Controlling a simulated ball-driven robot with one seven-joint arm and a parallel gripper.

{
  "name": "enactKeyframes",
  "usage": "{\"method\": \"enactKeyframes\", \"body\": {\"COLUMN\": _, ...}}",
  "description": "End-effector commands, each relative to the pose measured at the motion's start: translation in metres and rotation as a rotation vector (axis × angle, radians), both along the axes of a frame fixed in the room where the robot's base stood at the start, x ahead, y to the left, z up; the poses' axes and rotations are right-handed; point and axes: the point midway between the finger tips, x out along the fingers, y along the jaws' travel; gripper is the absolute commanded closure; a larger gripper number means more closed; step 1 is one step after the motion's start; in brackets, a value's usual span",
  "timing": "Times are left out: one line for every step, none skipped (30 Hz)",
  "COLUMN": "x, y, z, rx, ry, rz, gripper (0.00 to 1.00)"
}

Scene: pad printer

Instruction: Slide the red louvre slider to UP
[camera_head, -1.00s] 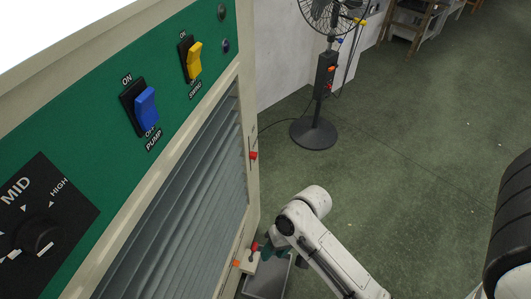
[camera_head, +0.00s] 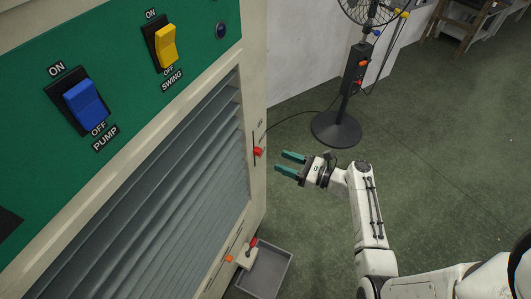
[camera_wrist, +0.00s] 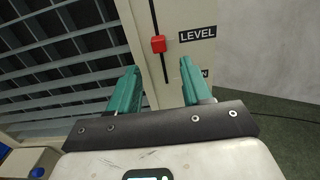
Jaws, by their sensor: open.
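The red louvre slider (camera_head: 259,151) is a small red knob on the cream side edge of the machine, right of the grey louvres (camera_head: 150,190). In the wrist view the red knob (camera_wrist: 158,44) sits on a dark slot beside the label LEVEL (camera_wrist: 198,33). A second label below is mostly hidden by a finger; only an N shows. My gripper (camera_head: 286,163) is open and empty, its green fingers pointing at the panel just right of the knob and apart from it. In the wrist view my gripper (camera_wrist: 158,72) has its fingertips on either side of the slot, below the knob.
A red-tipped lever on a cream block (camera_head: 247,257) and an orange knob (camera_head: 229,259) are lower down, above a grey bin (camera_head: 270,270). A fan on a stand (camera_head: 336,128) is behind.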

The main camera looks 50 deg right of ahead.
Motion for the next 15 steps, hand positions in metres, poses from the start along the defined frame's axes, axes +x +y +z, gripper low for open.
{"method": "enactKeyframes", "body": {"x": 0.011, "y": 0.003, "z": 0.001, "rx": -0.001, "ry": -0.001, "rz": 0.004, "gripper": 0.51}}
{"method": "enactKeyframes", "body": {"x": 0.016, "y": 0.004, "z": 0.001, "rx": -0.001, "ry": -0.001, "rz": 0.003, "gripper": 0.51}}
{"method": "enactKeyframes", "body": {"x": 0.024, "y": 0.006, "z": 0.001, "rx": -0.002, "ry": 0.0, "rz": 0.004, "gripper": 0.51}}
{"method": "enactKeyframes", "body": {"x": 0.029, "y": 0.008, "z": 0.001, "rx": -0.002, "ry": 0.0, "rz": 0.005, "gripper": 0.51}}
{"method": "enactKeyframes", "body": {"x": 0.034, "y": 0.009, "z": 0.001, "rx": -0.003, "ry": -0.001, "rz": 0.004, "gripper": 0.51}}
{"method": "enactKeyframes", "body": {"x": 0.041, "y": 0.011, "z": 0.001, "rx": -0.003, "ry": -0.001, "rz": 0.004, "gripper": 0.51}}
{"method": "enactKeyframes", "body": {"x": 0.046, "y": 0.012, "z": 0.001, "rx": -0.003, "ry": -0.001, "rz": 0.004, "gripper": 0.51}}
{"method": "enactKeyframes", "body": {"x": 0.05, "y": 0.013, "z": 0.001, "rx": -0.003, "ry": -0.001, "rz": 0.003, "gripper": 0.51}}
{"method": "enactKeyframes", "body": {"x": 0.055, "y": 0.014, "z": 0.0, "rx": -0.003, "ry": -0.001, "rz": 0.004, "gripper": 0.51}}
{"method": "enactKeyframes", "body": {"x": 0.059, "y": 0.015, "z": 0.0, "rx": -0.002, "ry": 0.0, "rz": 0.004, "gripper": 0.51}}
{"method": "enactKeyframes", "body": {"x": 0.062, "y": 0.016, "z": 0.001, "rx": -0.003, "ry": -0.001, "rz": 0.004, "gripper": 0.51}}
{"method": "enactKeyframes", "body": {"x": 0.066, "y": 0.017, "z": 0.0, "rx": -0.003, "ry": -0.001, "rz": 0.003, "gripper": 0.51}}
{"method": "enactKeyframes", "body": {"x": 0.068, "y": 0.017, "z": 0.0, "rx": -0.003, "ry": 0.0, "rz": 0.003, "gripper": 0.51}}
{"method": "enactKeyframes", "body": {"x": 0.07, "y": 0.018, "z": 0.0, "rx": -0.002, "ry": 0.0, "rz": 0.003, "gripper": 0.51}}
{"method": "enactKeyframes", "body": {"x": 0.072, "y": 0.019, "z": 0.0, "rx": -0.002, "ry": 0.0, "rz": 0.003, "gripper": 0.51}}
